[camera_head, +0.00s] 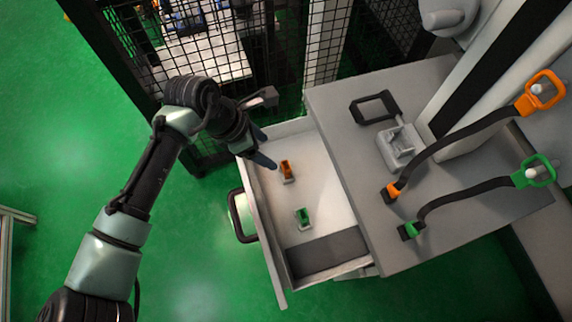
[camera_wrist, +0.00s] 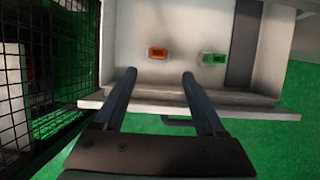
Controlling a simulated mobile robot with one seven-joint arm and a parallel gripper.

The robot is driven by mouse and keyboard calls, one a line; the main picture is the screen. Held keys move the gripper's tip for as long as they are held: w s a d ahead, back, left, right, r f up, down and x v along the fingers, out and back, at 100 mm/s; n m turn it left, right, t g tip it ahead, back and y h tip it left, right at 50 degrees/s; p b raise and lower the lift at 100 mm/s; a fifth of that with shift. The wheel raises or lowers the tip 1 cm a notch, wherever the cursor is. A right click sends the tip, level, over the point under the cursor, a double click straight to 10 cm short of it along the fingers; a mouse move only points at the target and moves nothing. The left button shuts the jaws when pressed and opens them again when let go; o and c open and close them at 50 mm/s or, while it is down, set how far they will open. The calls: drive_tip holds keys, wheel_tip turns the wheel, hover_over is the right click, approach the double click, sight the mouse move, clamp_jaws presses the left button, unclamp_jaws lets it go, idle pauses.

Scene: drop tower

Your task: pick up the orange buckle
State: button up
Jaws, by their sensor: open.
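The orange buckle (camera_head: 287,171) sits in the open white drawer (camera_head: 328,192), toward its back end in the head view. It also shows in the wrist view as a small orange block (camera_wrist: 157,53), beyond my fingertips and roughly between their lines. My gripper (camera_head: 264,148) is open and empty above the drawer's outer edge, up and left of the buckle and apart from it. In the wrist view both fingers (camera_wrist: 159,74) are spread wide with nothing between them.
A green buckle (camera_head: 303,217) sits in the same drawer near a dark grey strip (camera_head: 327,253). Orange-ended (camera_head: 391,191) and green-ended (camera_head: 410,230) straps lie on the grey cabinet top (camera_head: 350,150). A black mesh fence (camera_wrist: 48,75) stands close beside my gripper.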

drive_tip(key=b, duration=0.2)
approach(288, 168)
drive_tip(key=d, duration=0.1)
drive_tip(key=x, duration=0.2)
drive_tip(key=b+x, duration=0.1)
drive_tip(key=x, duration=0.1)
drive_tip(key=a+b+x, duration=0.1)
drive_tip(key=x, duration=0.1)
drive_tip(key=shift+w+d+f, duration=0.1)
drive_tip(key=shift+d+f, duration=0.05)
drive_tip(key=shift+f, duration=0.25)
clamp_jaws()
